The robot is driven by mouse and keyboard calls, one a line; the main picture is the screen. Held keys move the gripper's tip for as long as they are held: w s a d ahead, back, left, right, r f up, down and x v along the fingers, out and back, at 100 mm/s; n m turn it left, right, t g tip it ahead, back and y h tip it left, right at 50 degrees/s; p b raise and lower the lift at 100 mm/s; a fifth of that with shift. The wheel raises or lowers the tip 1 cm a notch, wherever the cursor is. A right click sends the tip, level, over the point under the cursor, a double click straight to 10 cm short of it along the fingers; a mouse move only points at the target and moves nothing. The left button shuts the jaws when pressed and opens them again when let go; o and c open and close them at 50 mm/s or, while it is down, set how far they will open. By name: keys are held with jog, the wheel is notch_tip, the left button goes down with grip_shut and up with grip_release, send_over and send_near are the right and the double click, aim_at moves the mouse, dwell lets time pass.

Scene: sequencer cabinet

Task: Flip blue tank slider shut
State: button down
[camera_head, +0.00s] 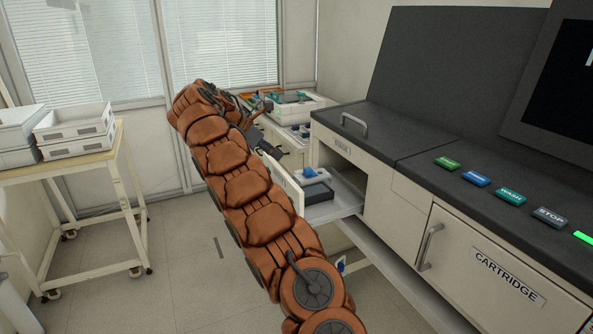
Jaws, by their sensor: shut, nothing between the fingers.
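A small blue part (310,172) sits on a white piece in the pulled-out tray (345,204) of the cabinet; it may be the blue tank slider. A dark grey block (318,193) lies just in front of it. I cannot tell the slider's position at this size. A second small blue part (340,265) shows lower down, beside my arm. My gripper (260,122) is at the far end of my orange arm, left of and beyond the tray, apart from the blue part. It is shut and empty. My arm hides part of the tray's left side.
A white bench with boxes and blue-capped items (298,130) stands behind my gripper. The cabinet's dark top (400,135) and CARTRIDGE door (490,275) are at right. A cart with white trays (75,135) stands left. The floor between is clear.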

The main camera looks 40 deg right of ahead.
aim_at(309, 168)
jog(key=shift+x, duration=5.05)
jog(key=shift+s+d+r+p, duration=0.15)
jog(key=shift+d+r+p, duration=0.05)
jog(key=shift+d+p, duration=0.3)
jog(key=shift+s+d+p, duration=0.3)
jog(key=shift+d+p, duration=0.35)
jog(key=shift+d, duration=0.1)
jog(key=shift+s+d+f, duration=0.1)
jog(key=shift+d+f, duration=0.1)
jog(key=shift+d, duration=0.2)
jog(key=p+v, duration=0.6)
jog(key=v, duration=0.4)
